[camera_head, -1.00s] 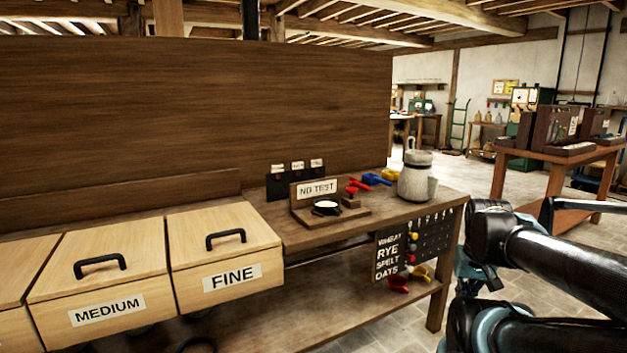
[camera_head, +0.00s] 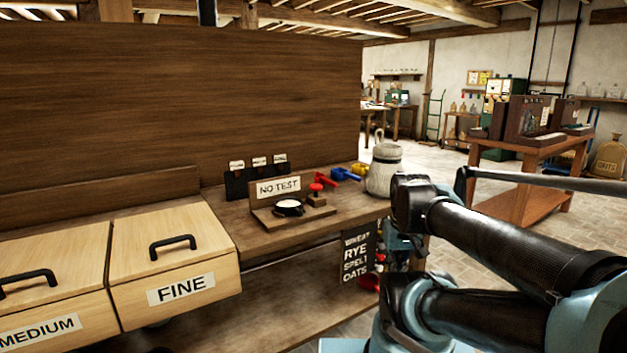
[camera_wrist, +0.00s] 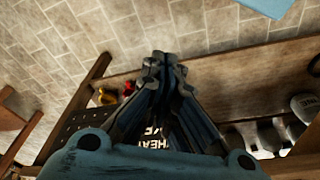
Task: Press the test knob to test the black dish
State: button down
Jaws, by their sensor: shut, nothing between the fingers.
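The black dish (camera_head: 289,210), with a pale filling, sits on a small wooden test stand (camera_head: 268,222) on the bench. A "NO TEST" sign (camera_head: 278,187) stands behind it. The red test knob (camera_head: 316,187) is upright on a small wooden block, just right of the dish. My gripper (camera_wrist: 164,60) is shut and empty in the wrist view, over the bench's front side and the stone floor. Neither the dish nor the knob shows in that view. In the head view my arm is to the right of the stand, apart from it.
A grey jug (camera_head: 384,172) stands at the bench's right end, near blue (camera_head: 346,174) and yellow things. Three small labelled cards stand behind the stand. A grain-name board (camera_head: 356,257) hangs at the front. The "FINE" bin (camera_head: 170,262) is at left.

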jog(key=w+a+r+n, duration=0.4)
jog(key=w+r+n, duration=0.3)
jog(key=w+r, duration=0.4)
notch_tip(320, 180, up, 18)
jog(key=n+g, duration=0.2)
jog(key=n, duration=1.5)
send_over(313, 186)
jog(key=shift+w+a+f, duration=0.1)
jog(key=shift+w+f, duration=0.1)
jog(key=shift+w, duration=0.05)
jog(key=shift+f, duration=0.15)
notch_tip(313, 186, down, 14)
jog(key=shift+r, duration=0.1)
jog(key=shift+f, duration=1.3)
